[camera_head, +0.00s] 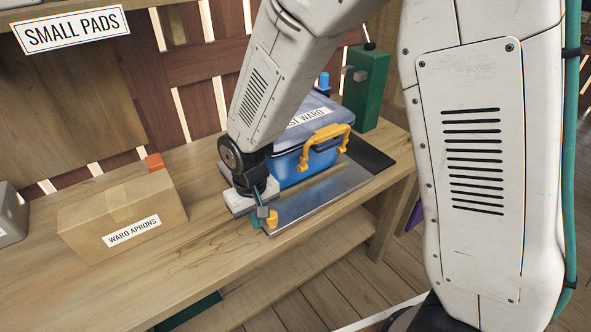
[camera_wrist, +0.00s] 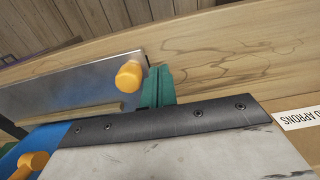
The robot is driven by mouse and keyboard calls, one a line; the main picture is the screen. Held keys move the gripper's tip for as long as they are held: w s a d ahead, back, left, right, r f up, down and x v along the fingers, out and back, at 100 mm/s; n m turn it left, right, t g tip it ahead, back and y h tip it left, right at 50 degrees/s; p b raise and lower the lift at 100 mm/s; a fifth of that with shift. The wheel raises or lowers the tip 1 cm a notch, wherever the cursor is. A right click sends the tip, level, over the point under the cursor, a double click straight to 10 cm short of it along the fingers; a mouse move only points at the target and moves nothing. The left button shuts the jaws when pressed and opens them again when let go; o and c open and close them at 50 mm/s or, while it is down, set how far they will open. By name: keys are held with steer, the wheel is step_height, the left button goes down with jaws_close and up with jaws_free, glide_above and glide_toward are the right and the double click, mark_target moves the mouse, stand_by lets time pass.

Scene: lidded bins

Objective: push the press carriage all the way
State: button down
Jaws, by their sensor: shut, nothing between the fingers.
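A flat metal plate with a yellow knob, which looks like the press carriage (camera_head: 312,203), lies on the bench in front of a blue lidded bin (camera_head: 322,164). The knob (camera_head: 271,219) is at the plate's near left corner. My gripper (camera_head: 259,220) is shut and empty, pointing down just left of the knob. In the wrist view, the plate (camera_wrist: 60,88) and knob (camera_wrist: 130,76) show close beside my green fingertips (camera_wrist: 157,88). I cannot tell whether they touch. My arm hides the bin's left side.
The bin has a yellow handle (camera_head: 325,135) and stands in a dark tray (camera_head: 371,157). A green post (camera_head: 366,85) stands behind it. A cardboard box labelled WARD APRONS (camera_head: 118,210) sits at left on the bench. The bench front between box and plate is clear.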

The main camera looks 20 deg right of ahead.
step_height(320, 180, up, 6)
steer(key=shift+r, duration=0.2)
stand_by(0.5)
steer(key=shift+s, duration=0.1)
steer(key=s+d+r+m+t, duration=0.1)
steer(key=s+d+r+m, duration=0.2)
steer(key=s+d+r, duration=1.4)
steer(key=s+d, duration=0.2)
steer(key=shift+s+d+r, duration=0.15)
steer(key=shift+s+d, duration=0.05)
steer(key=shift+s, duration=0.2)
